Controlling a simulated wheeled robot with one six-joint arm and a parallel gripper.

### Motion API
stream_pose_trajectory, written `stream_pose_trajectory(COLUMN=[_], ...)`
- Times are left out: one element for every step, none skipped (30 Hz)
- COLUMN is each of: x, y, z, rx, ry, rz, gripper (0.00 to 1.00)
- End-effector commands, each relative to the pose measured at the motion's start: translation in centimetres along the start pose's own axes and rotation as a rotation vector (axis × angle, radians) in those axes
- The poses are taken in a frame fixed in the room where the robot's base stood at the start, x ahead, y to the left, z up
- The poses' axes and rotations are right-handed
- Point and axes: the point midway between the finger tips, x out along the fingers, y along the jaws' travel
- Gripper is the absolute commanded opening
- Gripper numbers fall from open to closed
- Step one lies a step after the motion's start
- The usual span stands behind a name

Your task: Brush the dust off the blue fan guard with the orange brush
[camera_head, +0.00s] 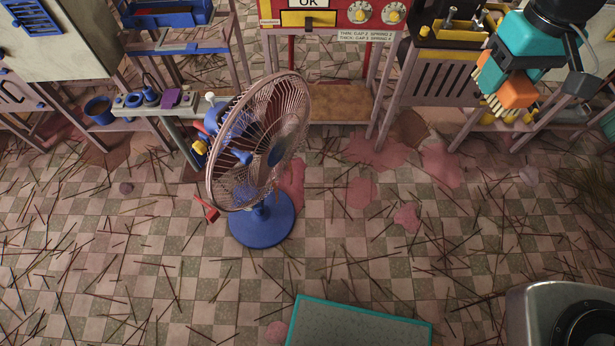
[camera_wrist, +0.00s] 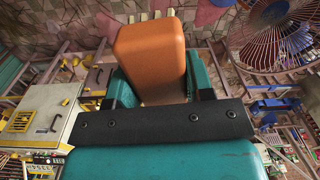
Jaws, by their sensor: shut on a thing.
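The fan (camera_head: 256,150) stands upright on the floor left of centre, on a round blue base (camera_head: 262,222). Its round wire guard (camera_head: 296,95) looks pinkish, as if coated with dust, over blue parts. In the wrist view the guard (camera_wrist: 272,38) is at the upper right. My teal gripper (camera_head: 506,82) is at the upper right of the head view, shut on the orange brush (camera_head: 519,91). The brush's pale bristles (camera_head: 494,106) point down and left. In the wrist view the orange brush (camera_wrist: 150,52) sits between my fingers. Brush and guard are well apart.
A red machine (camera_head: 335,14) with dials stands behind the fan. A bench (camera_head: 440,85) with black and yellow parts is close to my gripper. A teal-edged panel (camera_head: 360,322) lies at the front. Thin sticks and pink patches litter the tiled floor, which is otherwise open right of the fan.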

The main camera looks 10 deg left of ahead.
Motion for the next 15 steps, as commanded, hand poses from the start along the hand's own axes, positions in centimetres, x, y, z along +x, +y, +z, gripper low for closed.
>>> stream_pose_trajectory(x=[2.3,3.3,4.8,6.0,7.1,8.7,9.8,10.9,12.2,13.2,14.1,15.4,16.3,17.2,18.3], y=[-0.4,-0.8,-1.5,-2.2,-2.9,-4.0,-4.8,-5.6,-6.7,-7.5,-8.2,-9.2,-10.0,-10.7,-11.6], z=[-0.3,-0.6,-1.0,-1.4,-1.8,-2.4,-2.7,-3.1,-3.5,-3.9,-4.2,-4.5,-4.7,-4.9,-5.2], rx=[-0.01,-0.018,-0.031,-0.044,-0.056,-0.072,-0.083,-0.094,-0.105,-0.113,-0.117,-0.123,-0.125,-0.126,-0.127], ry=[0.009,0.017,0.028,0.04,0.053,0.07,0.085,0.098,0.119,0.134,0.151,0.173,0.19,0.209,0.234], rz=[-0.014,-0.025,-0.044,-0.061,-0.079,-0.106,-0.128,-0.151,-0.184,-0.208,-0.234,-0.27,-0.297,-0.326,-0.365], gripper=[0.29,0.29,0.29,0.29,0.29,0.29,0.29,0.29,0.29,0.29,0.29,0.29,0.29,0.29,0.29])
